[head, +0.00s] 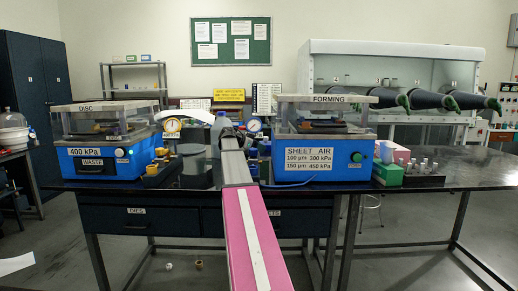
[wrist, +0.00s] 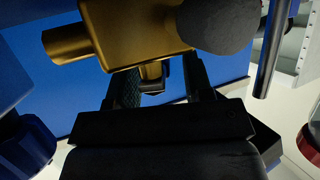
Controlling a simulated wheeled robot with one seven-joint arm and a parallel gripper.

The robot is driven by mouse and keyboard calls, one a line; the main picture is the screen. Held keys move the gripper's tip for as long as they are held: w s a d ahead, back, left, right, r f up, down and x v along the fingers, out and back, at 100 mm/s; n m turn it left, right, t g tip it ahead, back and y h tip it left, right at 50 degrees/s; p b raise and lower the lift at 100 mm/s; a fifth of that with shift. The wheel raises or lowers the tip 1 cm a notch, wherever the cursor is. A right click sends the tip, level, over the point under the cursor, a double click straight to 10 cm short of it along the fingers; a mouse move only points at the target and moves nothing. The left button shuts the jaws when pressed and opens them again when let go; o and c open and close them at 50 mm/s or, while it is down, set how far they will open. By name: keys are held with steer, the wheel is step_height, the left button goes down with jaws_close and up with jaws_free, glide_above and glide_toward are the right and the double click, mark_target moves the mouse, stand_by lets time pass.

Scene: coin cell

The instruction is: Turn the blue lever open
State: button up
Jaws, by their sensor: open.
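A brass valve body (wrist: 135,35) fills the top of the wrist view, with a dark rounded part (wrist: 218,25) at its right. My gripper (wrist: 163,88) is open just below the brass body. Its two dark fingers stand on either side of a short brass stem with a dark end, apparently without gripping it. I cannot clearly make out the blue lever; large blue surfaces behind and at the left make it hard to separate. In the head view my arm reaches to the bench between two pressure gauges, and it hides the gripper and the valve.
The left gauge (head: 172,125) and right gauge (head: 253,124) flank my arm. The blue DISC machine (head: 85,165) stands left and the blue FORMING machine (head: 340,160) right. A dark rod (wrist: 268,50) and a red-rimmed part (wrist: 308,148) are close by at right in the wrist view.

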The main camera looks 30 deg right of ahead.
jaws_close()
steer(key=shift+t, duration=0.3)
steer(key=shift+n+t, duration=0.8)
steer(key=shift+n, duration=0.1)
steer(key=shift+w+n+t, duration=0.3)
steer(key=shift+n+t, duration=0.4)
steer(key=shift+t, duration=0.1)
steer(key=shift+w+n+t, duration=0.25)
steer(key=shift+n+t, duration=0.45)
steer(key=shift+t, duration=0.1)
jaws_free()
steer(key=shift+a, duration=0.1)
